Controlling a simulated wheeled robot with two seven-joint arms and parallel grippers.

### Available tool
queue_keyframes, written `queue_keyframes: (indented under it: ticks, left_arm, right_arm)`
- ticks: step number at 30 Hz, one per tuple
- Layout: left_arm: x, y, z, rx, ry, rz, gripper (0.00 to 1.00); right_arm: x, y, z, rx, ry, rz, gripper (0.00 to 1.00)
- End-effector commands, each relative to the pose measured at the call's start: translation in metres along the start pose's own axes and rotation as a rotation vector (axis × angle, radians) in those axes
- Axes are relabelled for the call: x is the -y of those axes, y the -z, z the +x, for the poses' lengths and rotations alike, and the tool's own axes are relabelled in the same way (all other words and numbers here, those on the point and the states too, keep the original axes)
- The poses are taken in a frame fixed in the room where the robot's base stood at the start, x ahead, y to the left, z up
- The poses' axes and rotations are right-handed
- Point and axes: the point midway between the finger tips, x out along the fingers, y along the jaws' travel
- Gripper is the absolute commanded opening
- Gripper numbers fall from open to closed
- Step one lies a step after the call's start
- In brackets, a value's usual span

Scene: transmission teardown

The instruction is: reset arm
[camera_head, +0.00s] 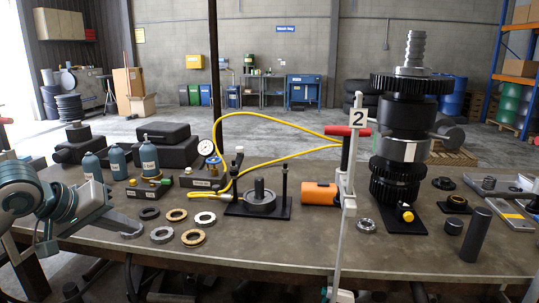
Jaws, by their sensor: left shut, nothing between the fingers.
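My left arm comes in from the left edge, grey and teal. My left gripper (122,224) is shut and empty, low over the front left of the workbench (290,247). Metal rings lie just to its right, apart from it as far as I can tell. A tall black gear assembly (402,115) with a grey splined shaft on top stands upright at the right of the bench.
Several loose rings (194,238) lie front left. Teal bottles (148,160), a gauge (206,148) and a yellow hose (275,152) sit behind them. The front middle is clear.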

Motion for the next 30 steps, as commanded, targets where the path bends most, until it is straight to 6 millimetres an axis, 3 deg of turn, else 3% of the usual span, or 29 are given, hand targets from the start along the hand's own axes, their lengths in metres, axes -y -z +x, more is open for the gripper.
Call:
queue_keyframes:
  ticks: [11, 20, 26, 30]
  left_arm:
    - [-0.015, -0.029, 0.032, 0.130, -0.105, -0.182, 0.00]
    - [-0.042, -0.073, 0.076, 0.365, -0.260, -0.545, 0.00]
    - [-0.066, -0.112, 0.118, 0.658, -0.393, -1.056, 0.00]
    - [-0.072, -0.131, 0.152, 0.913, -0.465, -1.561, 0.00]
  right_arm:
    - [0.000, 0.000, 0.000, -0.002, 0.000, 0.000, 0.32]
    - [0.001, 0.000, 0.001, -0.006, 0.001, 0.000, 0.32]
    - [0.002, 0.001, 0.001, -0.011, 0.002, -0.001, 0.32]
    - [0.002, 0.002, 0.001, -0.016, 0.003, -0.001, 0.32]
